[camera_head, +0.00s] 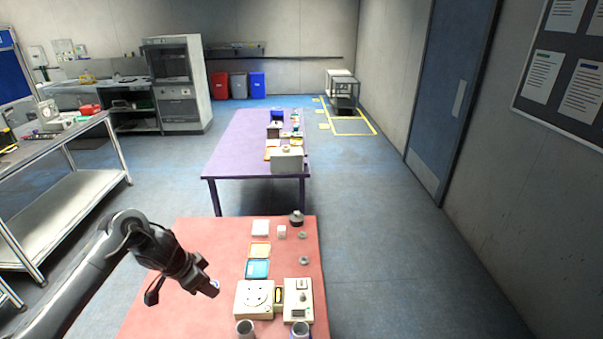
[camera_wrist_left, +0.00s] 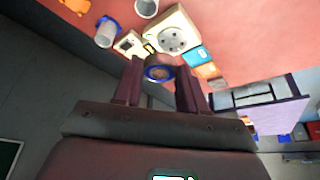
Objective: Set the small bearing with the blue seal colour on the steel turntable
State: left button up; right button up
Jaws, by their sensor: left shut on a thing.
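My left gripper (camera_head: 213,289) is above the left part of the red table, left of the devices. In the left wrist view its dark fingers (camera_wrist_left: 160,85) are shut on a small ring-shaped bearing with a blue seal (camera_wrist_left: 158,73). The bearing is held clear of the table. A cream unit with a round, dark-marked plate (camera_head: 257,295) stands to the right of the gripper; it also shows in the left wrist view (camera_wrist_left: 172,40). A dark grey round-based object (camera_head: 296,217) stands at the table's far edge. I cannot tell for certain which is the steel turntable. My right gripper is not in view.
A second cream device (camera_head: 298,299) adjoins the round-plate unit. Grey cups (camera_head: 246,330) stand at the front, one blue-rimmed (camera_head: 300,330). The red table's left side (camera_head: 205,235) is clear.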

pick_arm(q)
jog(key=w+a+r+n+t+y, duration=0.15)
jog(key=a+n, duration=0.25)
jog(key=a, duration=0.8)
jog(key=w+a+n+y, duration=0.2)
jog(key=w+a+n, duration=0.15)
jog(key=a, duration=0.75)
jog(key=s+a+n+y, duration=0.1)
jog(key=s+a+n, duration=0.5)
jog(key=s+a, duration=0.2)
jog(key=d+f+m, duration=0.1)
jog(key=d+f, duration=0.2)
jog(key=d, duration=0.6)
jog(key=d+f+m, duration=0.2)
jog(key=d+f, duration=0.1)
jog(key=d, duration=0.6)
jog(key=s+d+f+m+h, duration=0.1)
jog(key=s+d, duration=0.3)
jog(key=d, duration=0.4)
jog(key=s+d+f, duration=0.2)
jog(key=s+d, duration=0.3)
jog(key=d, duration=0.4)
jog(key=p+v, duration=2.2)
jog(key=p, duration=0.1)
jog(key=shift+w+a+r+p, duration=0.3)
jog(key=shift+w+a+p, duration=0.05)
jog(key=shift+a+p, duration=0.05)
